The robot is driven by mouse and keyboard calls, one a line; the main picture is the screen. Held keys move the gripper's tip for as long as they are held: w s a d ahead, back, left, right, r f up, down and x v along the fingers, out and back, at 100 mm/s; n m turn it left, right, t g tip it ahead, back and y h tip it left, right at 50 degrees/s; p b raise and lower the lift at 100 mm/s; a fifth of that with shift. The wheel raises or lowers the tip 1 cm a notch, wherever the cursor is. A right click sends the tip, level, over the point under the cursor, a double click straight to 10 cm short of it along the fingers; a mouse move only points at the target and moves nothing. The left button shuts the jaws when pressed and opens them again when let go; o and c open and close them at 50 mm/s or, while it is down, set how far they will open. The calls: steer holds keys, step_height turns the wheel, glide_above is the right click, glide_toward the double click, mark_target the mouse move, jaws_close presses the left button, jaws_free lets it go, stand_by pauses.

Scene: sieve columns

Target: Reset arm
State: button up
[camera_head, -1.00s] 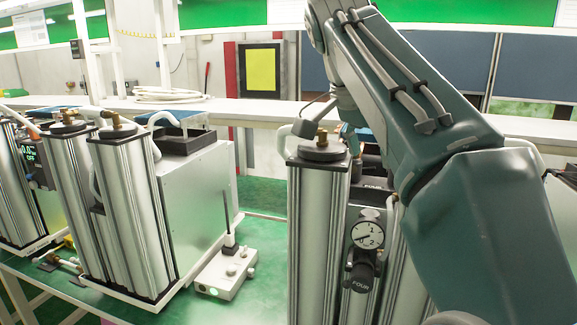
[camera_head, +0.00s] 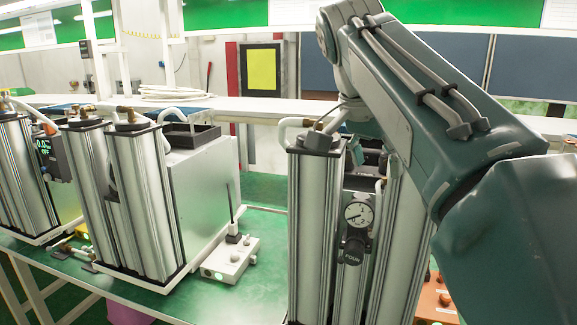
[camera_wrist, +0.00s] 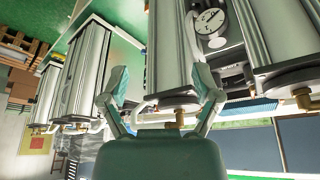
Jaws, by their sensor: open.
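My gripper (camera_wrist: 160,92) is open in the wrist view, its two teal fingers spread apart with nothing held between them. A sieve column (camera_wrist: 174,50) and its dark cap with a brass fitting show just beyond the fingers, in a view that is upside down. In the head view, my arm reaches in from the right, and the gripper end is mostly hidden behind the arm and the near silver sieve column (camera_head: 314,235). The pressure gauge (camera_head: 359,213) stands right of that column; it also shows in the wrist view (camera_wrist: 210,20).
More silver columns (camera_head: 140,205) with a grey box unit (camera_head: 200,190) stand at left on the green bench. A white box with an antenna (camera_head: 230,259) sits between the units. An orange box (camera_head: 436,302) is at lower right. Bench (camera_head: 262,285) is clear in front.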

steer(key=s+f+n+t+y, duration=0.1)
steer(key=s+f+n, duration=0.2)
steer(key=s+f, duration=0.3)
steer(key=s+d+f+n+t+y, duration=0.1)
steer(key=s+f+n, duration=0.3)
steer(key=f, duration=0.8)
steer(key=s+d+f+n+t+y, duration=0.1)
steer(key=s+f+n, duration=0.2)
steer(key=s+f, duration=0.5)
steer(key=shift+d+f+y, duration=0.2)
steer(key=shift+f+y, duration=0.1)
steer(key=shift+f, duration=0.55)
